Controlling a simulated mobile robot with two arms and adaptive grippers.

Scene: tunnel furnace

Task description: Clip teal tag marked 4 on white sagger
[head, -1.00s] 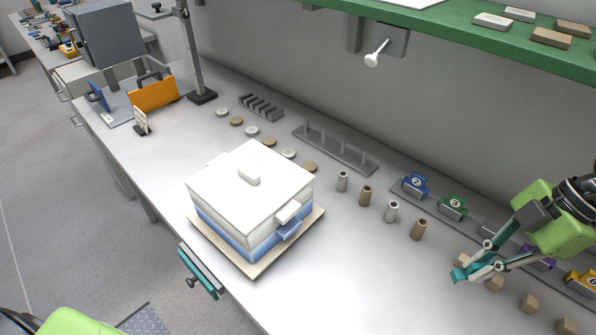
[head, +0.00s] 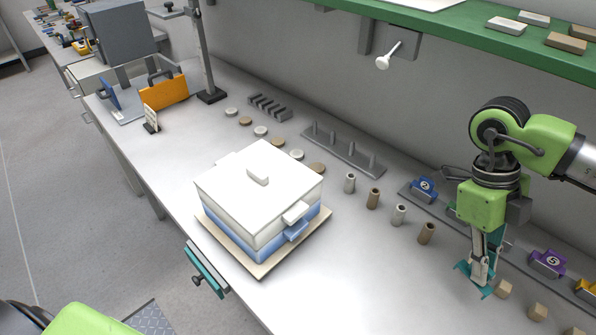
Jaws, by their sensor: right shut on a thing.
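The white sagger (head: 232,218) has a white lid (head: 285,175) with a knob and sits on a blue sagger (head: 265,248), all on a pale square board (head: 262,268). My right gripper (head: 478,282) is pointing down at the right, in front of the tag rack and well apart from the sagger. It is shut on a teal piece (head: 488,286), which I take as the teal tag; its number cannot be read. My left gripper is not in view.
The tag rack holds blue tag 2 (head: 425,186), purple tag 5 (head: 548,260) and a yellow tag (head: 588,288). Small cylinders (head: 399,214) and tan cubes (head: 503,289) stand before it. A pegged rack (head: 345,152) lies behind the sagger. Bench between sagger and gripper is mostly clear.

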